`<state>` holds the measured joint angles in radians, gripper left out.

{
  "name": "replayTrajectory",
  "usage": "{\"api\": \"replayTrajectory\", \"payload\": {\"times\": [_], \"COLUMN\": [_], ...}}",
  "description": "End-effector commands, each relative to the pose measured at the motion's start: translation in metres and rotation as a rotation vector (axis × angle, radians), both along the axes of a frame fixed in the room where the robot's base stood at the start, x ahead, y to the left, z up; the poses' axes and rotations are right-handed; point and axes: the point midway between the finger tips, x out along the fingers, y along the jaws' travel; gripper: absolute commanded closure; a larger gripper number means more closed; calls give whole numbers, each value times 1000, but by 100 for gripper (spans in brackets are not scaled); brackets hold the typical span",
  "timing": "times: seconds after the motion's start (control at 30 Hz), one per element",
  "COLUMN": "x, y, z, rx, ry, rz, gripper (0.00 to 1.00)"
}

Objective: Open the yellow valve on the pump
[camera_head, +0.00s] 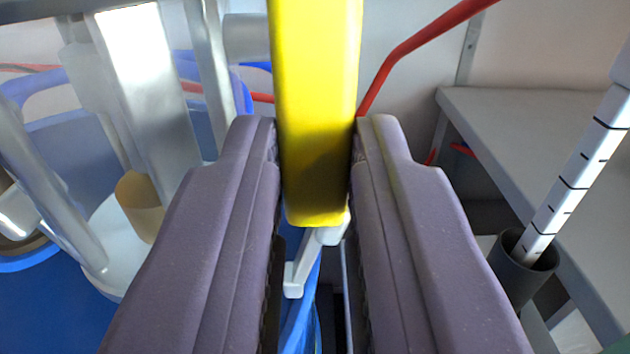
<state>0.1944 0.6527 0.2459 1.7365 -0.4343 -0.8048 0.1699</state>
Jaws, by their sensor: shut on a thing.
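The yellow valve handle (318,100) is a long bar that comes down from the top edge of the camera view, and its rounded lower end shows near the middle. My gripper (316,150) has one finger on each side of the bar and is shut on it, near its lower end. The bar's upper end lies outside the picture. The valve body cannot be made out behind the bar. Silvery pump pipes and bars (150,100) stand to the left.
A blue container (50,310) is at the lower left, under the metal parts. A red hose (410,48) runs behind the handle. A grey bench (540,150) is on the right, with a marked white rod (575,175) in a dark cup (522,268) before it.

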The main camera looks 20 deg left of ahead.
Motion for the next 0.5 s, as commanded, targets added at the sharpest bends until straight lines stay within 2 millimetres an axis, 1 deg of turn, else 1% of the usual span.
{"api": "replayTrajectory", "payload": {"times": [0.27,0.3,0.4,0.5], "x": [0,0,0,0], "y": [0,0,0,0], "z": [-1,-1,-1,-1], "rx": [2,2,2,2], "ry": [3,3,2,2], "rz": [0,0,0,0], "gripper": [100,76,54,54]}}
